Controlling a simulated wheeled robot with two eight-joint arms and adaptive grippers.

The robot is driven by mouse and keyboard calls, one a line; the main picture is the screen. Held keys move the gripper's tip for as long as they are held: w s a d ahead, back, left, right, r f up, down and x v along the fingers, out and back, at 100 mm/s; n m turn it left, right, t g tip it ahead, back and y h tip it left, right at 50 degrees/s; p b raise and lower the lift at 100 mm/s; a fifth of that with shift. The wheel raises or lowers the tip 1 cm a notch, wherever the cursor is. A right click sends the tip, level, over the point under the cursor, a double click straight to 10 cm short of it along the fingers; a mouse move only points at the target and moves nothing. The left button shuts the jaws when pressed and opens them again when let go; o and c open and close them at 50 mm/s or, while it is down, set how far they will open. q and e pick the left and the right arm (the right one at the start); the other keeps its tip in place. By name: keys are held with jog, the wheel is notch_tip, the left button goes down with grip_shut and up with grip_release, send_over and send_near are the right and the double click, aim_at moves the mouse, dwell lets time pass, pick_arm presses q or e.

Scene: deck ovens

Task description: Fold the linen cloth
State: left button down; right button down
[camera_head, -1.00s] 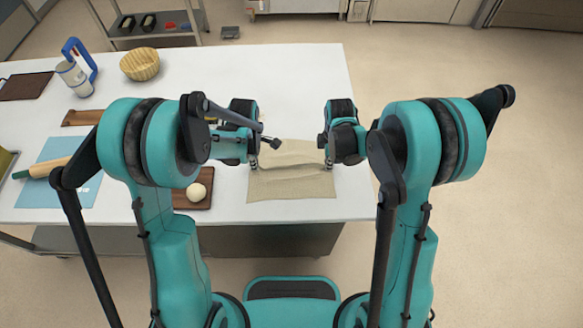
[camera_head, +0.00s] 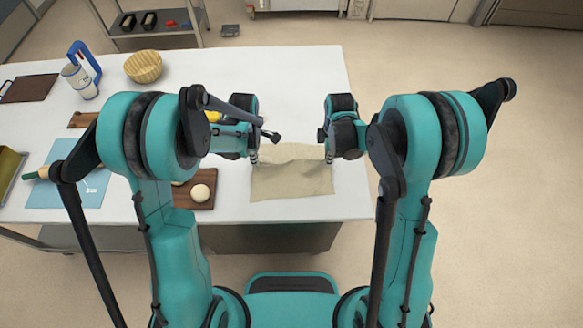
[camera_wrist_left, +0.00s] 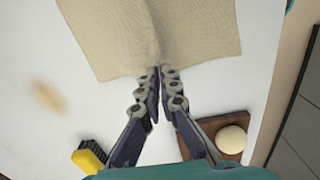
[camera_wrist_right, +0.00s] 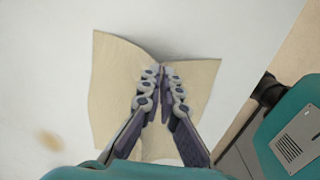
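The beige linen cloth (camera_head: 291,181) lies near the front right of the white table, slightly rumpled along its far side. In the left wrist view the left fingertips (camera_wrist_left: 160,70) are closed together on the cloth's edge, and the cloth (camera_wrist_left: 190,35) puckers there. The fingers hide the pinched parts.
A dough ball (camera_head: 200,193) sits on a wooden board (camera_head: 181,198) left of the cloth. A yellow-handled brush (camera_wrist_left: 89,156) lies beyond the left gripper. A blue mat (camera_head: 88,190), wicker bowl (camera_head: 143,66) and jug (camera_head: 80,81) stand further left. Table right of the cloth is clear.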

jog(key=shift+r, duration=0.1)
